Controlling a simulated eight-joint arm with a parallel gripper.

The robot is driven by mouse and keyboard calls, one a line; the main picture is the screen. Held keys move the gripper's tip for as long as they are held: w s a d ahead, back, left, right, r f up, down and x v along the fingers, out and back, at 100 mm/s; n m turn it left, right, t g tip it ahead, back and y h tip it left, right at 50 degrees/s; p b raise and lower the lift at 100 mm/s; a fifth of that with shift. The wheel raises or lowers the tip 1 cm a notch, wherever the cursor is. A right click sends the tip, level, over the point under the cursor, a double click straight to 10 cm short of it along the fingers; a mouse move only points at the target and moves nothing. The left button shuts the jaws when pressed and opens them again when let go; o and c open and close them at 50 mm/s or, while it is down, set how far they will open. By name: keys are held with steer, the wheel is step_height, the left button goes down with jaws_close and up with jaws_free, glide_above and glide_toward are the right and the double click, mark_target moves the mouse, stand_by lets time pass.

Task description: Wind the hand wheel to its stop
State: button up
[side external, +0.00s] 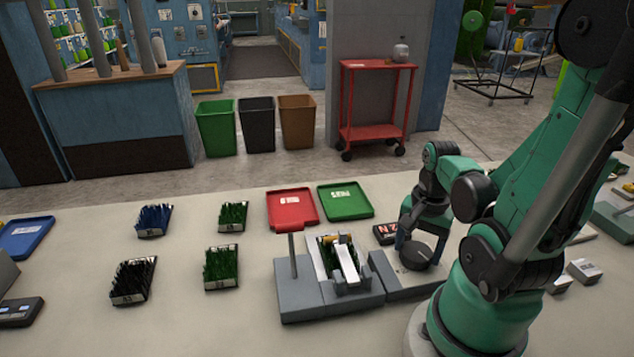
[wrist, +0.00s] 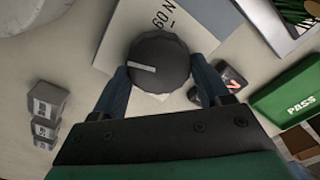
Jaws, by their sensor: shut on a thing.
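The hand wheel (side external: 415,257) is a round dark knob on a light grey plate (side external: 390,284), right of a grey test fixture (side external: 300,305). In the wrist view the wheel (wrist: 160,55) has a white index mark pointing left, and the plate (wrist: 115,45) under it carries "60 N" lettering. My gripper (side external: 420,247) reaches down over the wheel. In the wrist view my gripper (wrist: 158,69) has one blue finger on each side of the wheel and is shut on it. A turf sample (side external: 326,256) sits in the fixture, partly hidden by a pale metal part.
A red tray (side external: 306,222) and a green tray (side external: 361,211) lie behind the fixture; the green one shows as PASS (wrist: 285,92). A small black box with red marking (side external: 384,234) stands close behind the wheel. Small metal blocks (wrist: 45,110) lie left in the wrist view.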

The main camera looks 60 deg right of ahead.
mark_target(419, 248)
steer(key=shift+m, duration=1.3)
steer(key=o, duration=1.3)
steer(key=shift+r, duration=0.15)
steer(key=shift+r, duration=2.65)
